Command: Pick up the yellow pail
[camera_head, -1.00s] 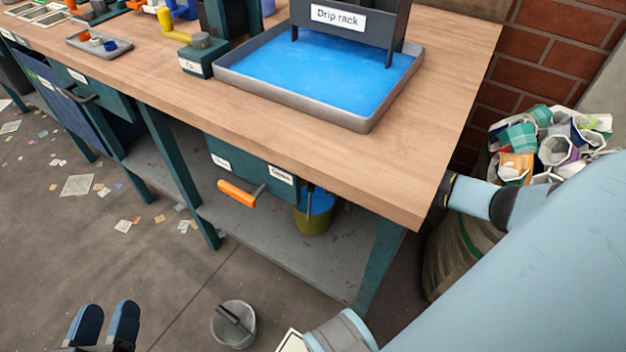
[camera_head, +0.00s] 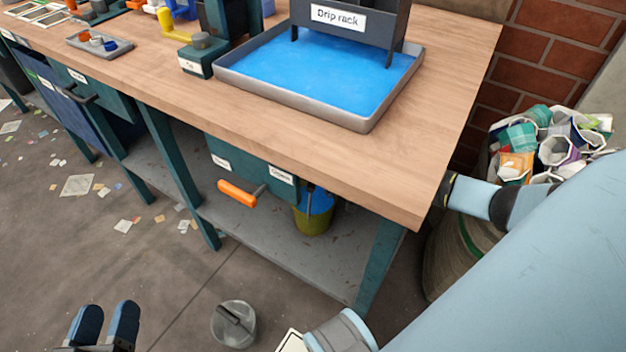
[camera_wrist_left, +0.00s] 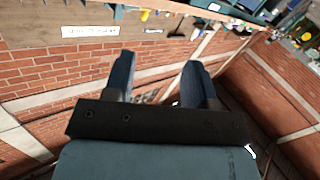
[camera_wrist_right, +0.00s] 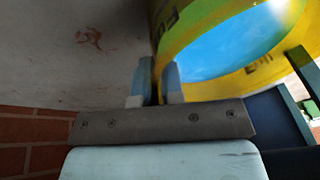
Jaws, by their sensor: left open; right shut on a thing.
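The yellow pail (camera_head: 314,222), with blue inside, is under the bench near the right end of its lower shelf (camera_head: 265,255). The bench top and a hanging teal box partly hide it. In the right wrist view the yellow pail (camera_wrist_right: 180,30) is close and tilted in the picture. My right gripper (camera_wrist_right: 158,70) is shut on its yellow wall at the rim. In the head view the right gripper is hidden behind the bench. My left gripper (camera_head: 108,310) is open and empty over the floor; it also shows in the left wrist view (camera_wrist_left: 158,62).
The workbench top (camera_head: 420,140) overhangs the pail, with a bench leg (camera_head: 379,265) to its right. A teal box (camera_head: 250,165) with an orange handle (camera_head: 237,193) hangs at its left. A grey bucket (camera_head: 233,325) stands on the floor. A full sack (camera_head: 450,260) is at right.

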